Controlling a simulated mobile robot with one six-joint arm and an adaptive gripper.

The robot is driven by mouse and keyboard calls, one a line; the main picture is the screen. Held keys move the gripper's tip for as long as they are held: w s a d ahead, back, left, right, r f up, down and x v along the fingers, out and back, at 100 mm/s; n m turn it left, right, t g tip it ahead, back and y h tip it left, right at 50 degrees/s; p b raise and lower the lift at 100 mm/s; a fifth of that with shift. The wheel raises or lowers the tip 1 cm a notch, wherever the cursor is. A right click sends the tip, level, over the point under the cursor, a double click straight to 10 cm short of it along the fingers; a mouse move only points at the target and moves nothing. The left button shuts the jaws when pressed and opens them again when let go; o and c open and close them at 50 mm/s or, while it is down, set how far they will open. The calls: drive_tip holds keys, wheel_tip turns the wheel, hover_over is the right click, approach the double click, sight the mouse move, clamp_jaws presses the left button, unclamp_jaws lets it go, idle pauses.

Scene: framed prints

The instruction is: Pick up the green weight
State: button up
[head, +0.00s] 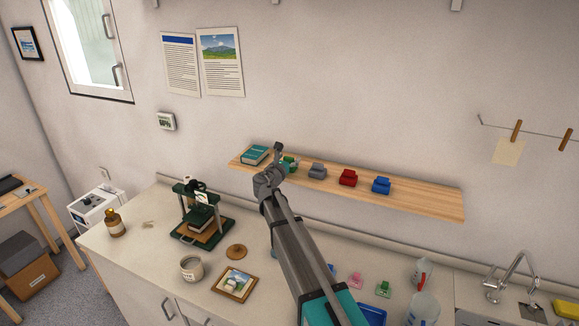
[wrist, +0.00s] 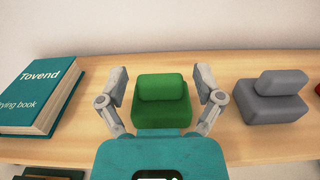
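The green weight (wrist: 161,103), a block with a raised rounded upper part, sits upright on the wooden shelf (wrist: 255,150) in the wrist view. My gripper (wrist: 162,80) is open, with one finger on each side of the weight. Small gaps show between the fingers and its sides, and nothing is held. In the head view my gripper (head: 279,160) is over the shelf (head: 425,198), and the green weight (head: 291,162) is partly hidden behind it.
A teal book (wrist: 40,97) lies left of the weight. A grey weight (wrist: 273,98) stands to its right, then a red weight (head: 348,178) and a blue weight (head: 381,186). The wall is close behind. Below, the counter holds a press (head: 200,212) and a framed print (head: 235,284).

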clamp_jaws()
drive_tip(key=shift+r, duration=0.15)
wheel_tip(320, 180, up, 2)
drive_tip(key=shift+p, duration=1.2)
drive_tip(key=s+d+r+p, duration=0.3)
drive_tip(key=s+r+p, duration=0.7)
drive_tip(key=s, duration=0.3)
drive_tip(key=shift+s+d+r+p, duration=0.25)
drive_tip(key=shift+d+r+p, duration=0.05)
drive_tip(key=shift+r, duration=0.05)
